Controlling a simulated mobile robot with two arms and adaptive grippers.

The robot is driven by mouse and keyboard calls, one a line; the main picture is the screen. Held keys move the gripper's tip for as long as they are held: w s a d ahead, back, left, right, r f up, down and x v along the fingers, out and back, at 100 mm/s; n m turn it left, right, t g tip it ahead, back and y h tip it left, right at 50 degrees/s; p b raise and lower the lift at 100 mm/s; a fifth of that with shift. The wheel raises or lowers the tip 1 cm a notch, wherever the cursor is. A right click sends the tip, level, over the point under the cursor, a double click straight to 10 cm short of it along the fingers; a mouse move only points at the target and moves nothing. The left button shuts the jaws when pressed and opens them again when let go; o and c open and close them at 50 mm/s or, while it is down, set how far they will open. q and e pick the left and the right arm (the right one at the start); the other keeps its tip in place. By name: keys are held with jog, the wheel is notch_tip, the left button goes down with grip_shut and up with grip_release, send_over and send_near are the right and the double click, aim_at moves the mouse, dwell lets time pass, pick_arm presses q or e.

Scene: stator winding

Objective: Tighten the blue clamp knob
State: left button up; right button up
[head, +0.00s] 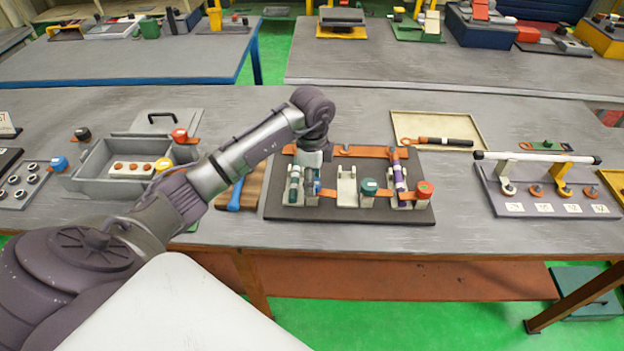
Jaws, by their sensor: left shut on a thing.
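The blue clamp knob (318,185) is on the dark fixture board (285,213), at its left station. Only a small blue part of it shows; my gripper hides the rest. My left gripper (311,193) reaches down from above and is shut on the knob. Just left of it, a dark green and white cylinder (294,184) lies in the left cradle. The middle cradle (346,187) is empty, with a green-topped knob (368,187) beside it. The right cradle holds a purple and white cylinder (400,178), beside a red knob (424,189). My right gripper is not in view.
A blue-handled hammer (235,195) lies left of the board. A grey bin (92,165) stands further left, and another blue knob (59,163) is beside it. A tray with a tool (438,141) is behind right. A rack (545,200) stands at right.

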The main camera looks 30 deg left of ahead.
pick_arm(q)
jog(key=m+b, duration=0.1)
jog(key=m, duration=0.3)
jog(key=shift+m, duration=0.3)
jog(key=m+b, duration=0.2)
jog(key=m, duration=0.2)
jog(key=shift+w+m, duration=0.1)
jog(key=shift+m, duration=0.2)
jog(key=m+b, duration=0.2)
jog(key=m, duration=0.2)
jog(key=shift+m, duration=0.3)
jog(key=m+b, duration=0.2)
jog(key=m, duration=0.2)
jog(key=shift+w+a+r+b, duration=0.1)
jog(key=shift+b, duration=0.2)
jog(key=m+b, duration=0.1)
jog(key=m, duration=0.3)
jog(key=shift+b, duration=0.3)
jog(key=m+b, duration=0.1)
jog(key=m, duration=0.2)
jog(key=shift+m, duration=0.3)
jog(key=m+b, duration=0.2)
jog(key=m, duration=0.2)
jog(key=shift+r+m+b, duration=0.15)
jog(key=shift+m+b, duration=0.2)
jog(key=shift+m, duration=1.35)
